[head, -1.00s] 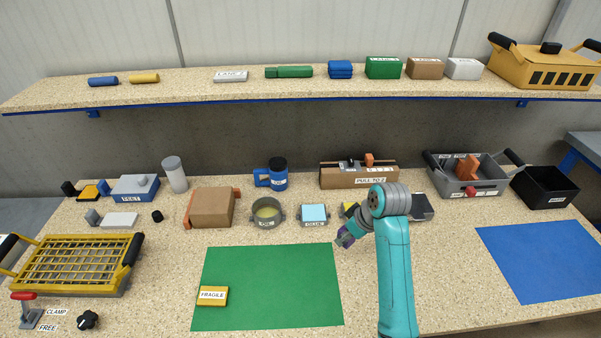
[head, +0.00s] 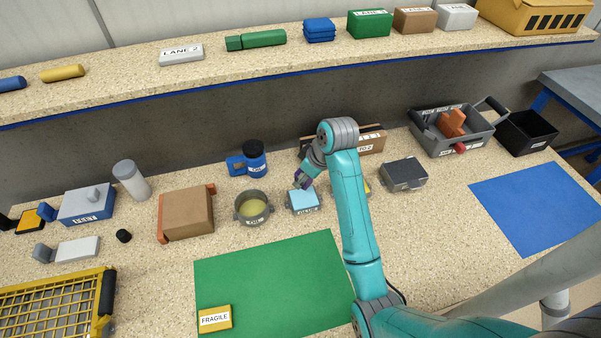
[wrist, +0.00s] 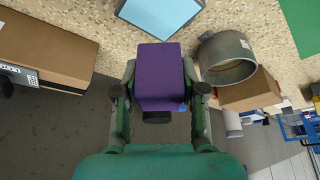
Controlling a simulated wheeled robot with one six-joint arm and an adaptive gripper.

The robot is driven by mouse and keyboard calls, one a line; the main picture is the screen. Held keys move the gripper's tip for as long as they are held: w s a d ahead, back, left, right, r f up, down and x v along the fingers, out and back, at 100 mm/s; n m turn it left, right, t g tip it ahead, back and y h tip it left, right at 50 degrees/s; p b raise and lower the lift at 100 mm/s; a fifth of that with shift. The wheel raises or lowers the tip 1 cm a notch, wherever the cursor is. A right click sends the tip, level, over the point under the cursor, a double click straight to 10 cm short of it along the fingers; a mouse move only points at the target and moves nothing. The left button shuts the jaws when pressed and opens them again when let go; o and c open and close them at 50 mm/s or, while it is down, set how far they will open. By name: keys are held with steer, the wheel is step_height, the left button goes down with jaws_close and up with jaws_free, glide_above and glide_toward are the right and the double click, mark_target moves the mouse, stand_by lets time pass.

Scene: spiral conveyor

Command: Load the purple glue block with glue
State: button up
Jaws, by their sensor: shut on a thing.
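In the wrist view, my gripper (wrist: 160,97) is shut on the purple glue block (wrist: 160,72), one finger on each side of it. The light-blue glue tray (wrist: 160,12) lies beyond the block at the top of that view. In the head view, the glue tray (head: 303,201), labelled GLUE, stands on the bench. My gripper (head: 302,180) is close above its back edge. The purple block is mostly hidden there by the gripper. Whether the block touches the glue cannot be told; in the wrist view it appears apart from the tray.
The OIL pot (head: 253,208) stands just left of the glue tray, with a blue jug (head: 248,162) behind it. A long brown box (head: 372,141) is behind my arm. A green mat (head: 270,285) lies in front, with a yellow FRAGILE block (head: 215,318) on it.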

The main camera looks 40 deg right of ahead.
mark_target(301, 196)
steer(key=shift+f, duration=2.95)
steer(key=shift+s+f, duration=0.1)
steer(key=shift+f, duration=0.55)
steer(key=shift+r, duration=3.6)
